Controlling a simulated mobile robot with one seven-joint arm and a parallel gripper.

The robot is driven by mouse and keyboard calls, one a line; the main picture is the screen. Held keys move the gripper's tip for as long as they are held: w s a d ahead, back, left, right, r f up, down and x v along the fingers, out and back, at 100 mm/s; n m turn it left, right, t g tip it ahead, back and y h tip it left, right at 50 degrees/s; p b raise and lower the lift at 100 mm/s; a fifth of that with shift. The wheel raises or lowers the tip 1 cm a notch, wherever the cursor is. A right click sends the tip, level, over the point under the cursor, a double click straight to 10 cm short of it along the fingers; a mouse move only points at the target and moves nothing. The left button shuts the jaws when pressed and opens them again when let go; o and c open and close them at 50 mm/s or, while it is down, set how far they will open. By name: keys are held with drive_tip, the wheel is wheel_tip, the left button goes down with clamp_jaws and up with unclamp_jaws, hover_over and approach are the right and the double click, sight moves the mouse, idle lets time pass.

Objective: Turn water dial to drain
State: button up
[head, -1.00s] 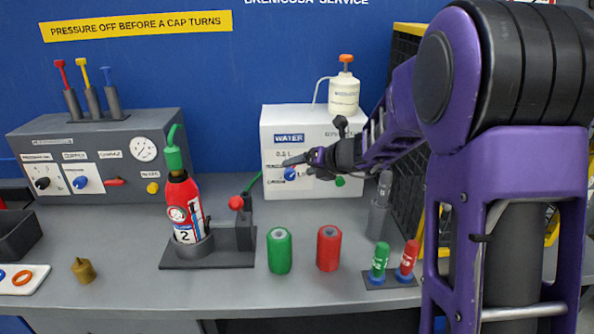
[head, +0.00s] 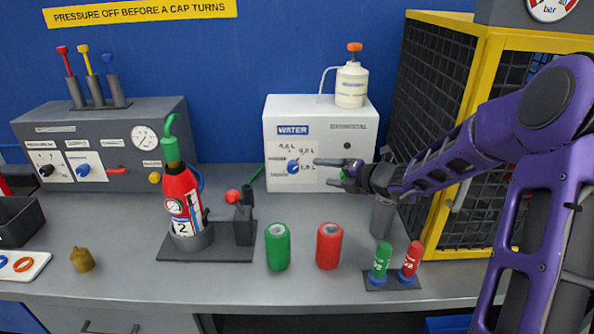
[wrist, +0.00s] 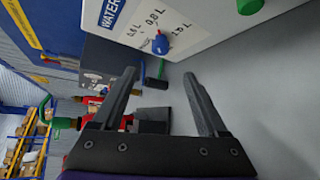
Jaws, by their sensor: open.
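The water dial (head: 293,166) is a small blue knob with a red mark, low on the front of the white WATER box (head: 345,140). Litre labels surround it; the small lettering at its left is too blurred to read surely. In the wrist view the dial (wrist: 161,45) lies beyond the fingertips, its red mark towards the 0.8 L label. My gripper (head: 324,173) is open and empty, just right of the dial in the head view and pointing left. Its two fingers (wrist: 160,76) show apart in the wrist view, not touching the dial.
A green knob (wrist: 250,5) sits on the same box. A red extinguisher (head: 182,205) stands in a holder at left. Green (head: 278,247) and red (head: 329,246) cylinders stand in front. A yellow-framed mesh cage (head: 470,150) is at right. A white bottle (head: 351,85) tops the box.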

sight(295, 169)
drive_tip(key=b+x, duration=0.1)
drive_tip(key=x, duration=1.2)
drive_tip(key=shift+w+a, duration=0.1)
drive_tip(key=shift+a, duration=0.05)
clamp_jaws()
